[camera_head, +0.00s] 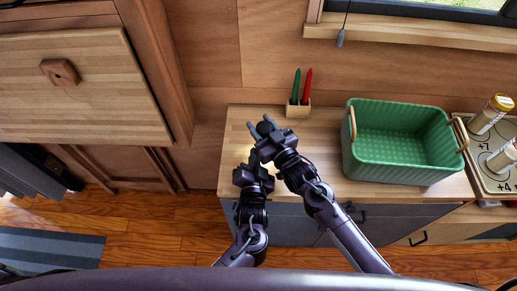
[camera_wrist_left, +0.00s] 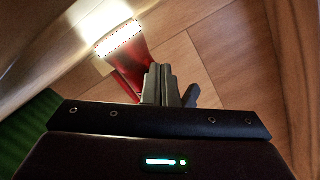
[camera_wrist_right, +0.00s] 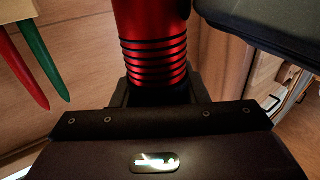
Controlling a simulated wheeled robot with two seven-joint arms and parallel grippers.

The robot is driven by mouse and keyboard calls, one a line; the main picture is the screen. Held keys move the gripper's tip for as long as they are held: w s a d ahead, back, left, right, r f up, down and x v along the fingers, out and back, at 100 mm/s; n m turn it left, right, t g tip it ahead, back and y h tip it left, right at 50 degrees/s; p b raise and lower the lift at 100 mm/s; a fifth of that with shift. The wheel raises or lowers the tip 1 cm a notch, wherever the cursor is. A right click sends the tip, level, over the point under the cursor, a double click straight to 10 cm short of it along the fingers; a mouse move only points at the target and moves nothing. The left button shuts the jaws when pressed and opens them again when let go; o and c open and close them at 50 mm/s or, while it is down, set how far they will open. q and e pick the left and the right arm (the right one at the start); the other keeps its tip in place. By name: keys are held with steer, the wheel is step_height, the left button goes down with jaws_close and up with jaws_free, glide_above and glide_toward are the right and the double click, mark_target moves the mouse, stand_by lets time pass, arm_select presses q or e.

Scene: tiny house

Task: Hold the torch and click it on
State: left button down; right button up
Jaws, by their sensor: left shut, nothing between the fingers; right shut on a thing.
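The red torch (camera_wrist_right: 152,40) with dark grip rings is between the fingers of my right gripper (camera_wrist_right: 158,95) in the right wrist view. In the left wrist view the red torch (camera_wrist_left: 128,60) has a bright white, glowing end, with light on the wood beyond it. My left gripper (camera_wrist_left: 160,78) is shut and empty, its fingertips close beside the torch; I cannot tell whether they touch. In the head view my right gripper (camera_head: 264,138) is over the counter, and my left gripper (camera_head: 256,160) is just below it. The torch is mostly hidden there.
A wooden holder (camera_head: 298,110) with a green and a red stick stands at the back of the wooden counter (camera_head: 325,170). A green basket (camera_head: 400,138) stands on the right. A board with bottles (camera_head: 490,114) is farther right.

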arm_select(q)
steer(key=shift+s+a, duration=0.5)
steer(key=shift+s, duration=0.25)
steer(key=shift+s+a, duration=0.75)
steer(key=shift+s, duration=0.25)
steer(key=shift+s+a, duration=0.75)
steer(key=shift+s, duration=0.25)
arm_select(e)
steer(key=o, duration=1.1)
steer(key=shift+o, duration=0.2)
steer(key=shift+s, duration=0.1)
